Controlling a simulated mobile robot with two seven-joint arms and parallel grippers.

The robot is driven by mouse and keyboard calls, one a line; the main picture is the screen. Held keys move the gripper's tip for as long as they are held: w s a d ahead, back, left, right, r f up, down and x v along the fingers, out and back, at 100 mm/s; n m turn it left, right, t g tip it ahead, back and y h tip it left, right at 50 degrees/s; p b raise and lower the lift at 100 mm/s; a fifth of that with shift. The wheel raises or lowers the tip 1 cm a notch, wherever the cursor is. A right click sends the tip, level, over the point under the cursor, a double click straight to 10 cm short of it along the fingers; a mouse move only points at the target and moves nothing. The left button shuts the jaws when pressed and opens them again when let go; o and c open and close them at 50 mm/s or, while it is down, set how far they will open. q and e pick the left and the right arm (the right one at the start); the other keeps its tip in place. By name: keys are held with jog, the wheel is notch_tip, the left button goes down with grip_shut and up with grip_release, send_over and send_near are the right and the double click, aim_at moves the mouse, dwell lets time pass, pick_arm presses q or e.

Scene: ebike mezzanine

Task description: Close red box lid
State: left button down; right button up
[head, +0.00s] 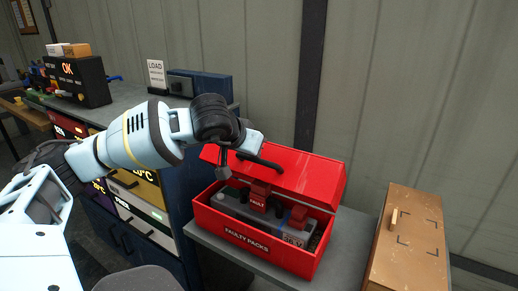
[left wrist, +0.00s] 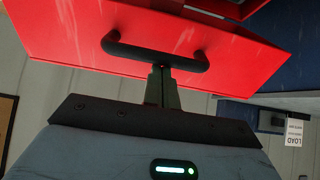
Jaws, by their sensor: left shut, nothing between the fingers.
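The red box (head: 210,216), labelled "FAULTY PACKS", stands on a grey surface in the head view. Its red lid (head: 315,178) is raised and tilted above the open box. A black bar handle (head: 262,162) is on the lid, and it also shows in the left wrist view (left wrist: 135,50). My left gripper (head: 244,152) is at the left part of the lid, by the handle. In the left wrist view its fingers (left wrist: 160,72) are together and empty, overlapping the handle; I cannot tell whether they touch it. My right gripper is not in view.
Grey packs (head: 232,205) with red "FAULT" tags lie inside the box. A brown wooden case (head: 405,240) stands to the right. A workbench with drawers (head: 140,205) and a "LOAD" sign (head: 156,74) is at left. A corrugated wall is behind.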

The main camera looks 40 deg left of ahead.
pick_arm(q)
jog(key=shift+w+a, duration=0.15)
jog(key=shift+w, duration=0.2)
jog(key=shift+s+r, duration=0.1)
jog(key=shift+s, duration=0.2)
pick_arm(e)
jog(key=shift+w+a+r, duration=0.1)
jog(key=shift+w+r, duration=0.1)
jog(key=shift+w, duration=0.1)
pick_arm(q)
jog(key=shift+w, duration=0.1)
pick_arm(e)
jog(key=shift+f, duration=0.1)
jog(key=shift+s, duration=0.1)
